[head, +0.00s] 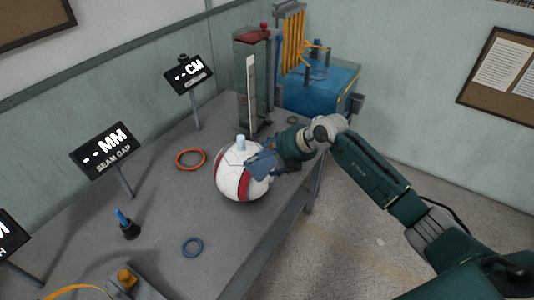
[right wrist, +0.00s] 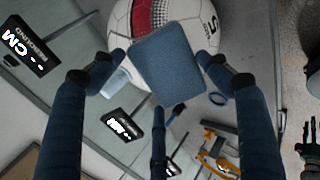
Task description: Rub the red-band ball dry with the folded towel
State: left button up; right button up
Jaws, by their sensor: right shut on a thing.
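The red-band ball (head: 232,184) is white with a broad red band and sits on the grey table (head: 150,215). It also shows at the top of the right wrist view (right wrist: 190,25). My right gripper (head: 266,160) is shut on the folded towel (head: 259,166), a blue flat pad. In the right wrist view the towel (right wrist: 168,65) lies between the fingers and overlaps the ball's side. It looks close against the ball, but contact is hard to tell. The far side of the ball is hidden. My left gripper is not in view.
A pale blue cylinder (head: 241,143) shows at the ball's top edge. Display signs (head: 105,148) stand along the left. A tall press-like column (head: 252,85) and a blue bin (head: 320,85) stand behind.

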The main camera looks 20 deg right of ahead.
jog(key=shift+s+a, duration=0.15)
jog(key=shift+a, duration=0.05)
jog(key=shift+d, duration=0.15)
jog(key=shift+w+d+b, duration=0.75)
jog(key=shift+w+d, duration=0.2)
jog(key=shift+d, duration=0.15)
jog(key=shift+s+a+p, duration=0.35)
jog(key=shift+a+p, duration=0.1)
jog(key=shift+p, duration=0.1)
jog(key=shift+s+a+p, duration=0.55)
jog(key=shift+s+a, duration=0.05)
jog(key=shift+a, duration=0.2)
jog(key=shift+d+r, duration=0.1)
